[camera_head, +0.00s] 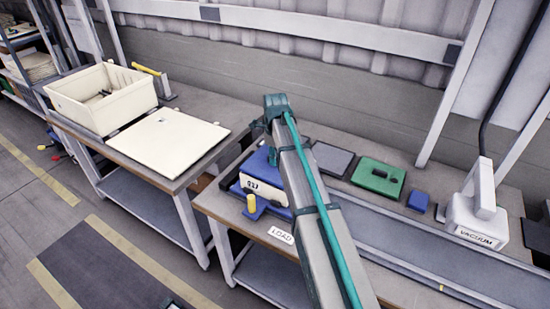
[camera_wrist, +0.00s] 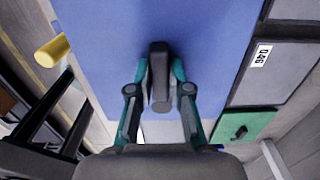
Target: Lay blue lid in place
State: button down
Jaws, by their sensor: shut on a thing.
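The blue lid (camera_wrist: 215,45) fills much of the wrist view as a flat blue panel with a dark knob-like handle (camera_wrist: 160,75). My gripper (camera_wrist: 160,95) is shut on this handle, one finger on each side. In the head view, the blue lid (camera_head: 258,160) shows at the left of my arm, over a white box (camera_head: 262,184) with a dark number on its front. My arm hides the lid's right part and my gripper there. I cannot tell whether the lid rests on the box or hangs slightly above it.
A yellow post (camera_head: 251,203) stands close in front of the box. A grey plate (camera_head: 332,158), a green plate (camera_head: 378,177) and a blue block (camera_head: 418,201) lie to the right. A vacuum unit (camera_head: 476,215) stands farther right. A cream bin (camera_head: 100,95) and panel (camera_head: 168,138) occupy the left table.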

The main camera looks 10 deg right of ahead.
jog(key=shift+f, duration=0.3)
dwell(0.5)
dwell(0.4)
jog(key=c, duration=1)
grip_release()
notch_tip(320, 180, up, 12)
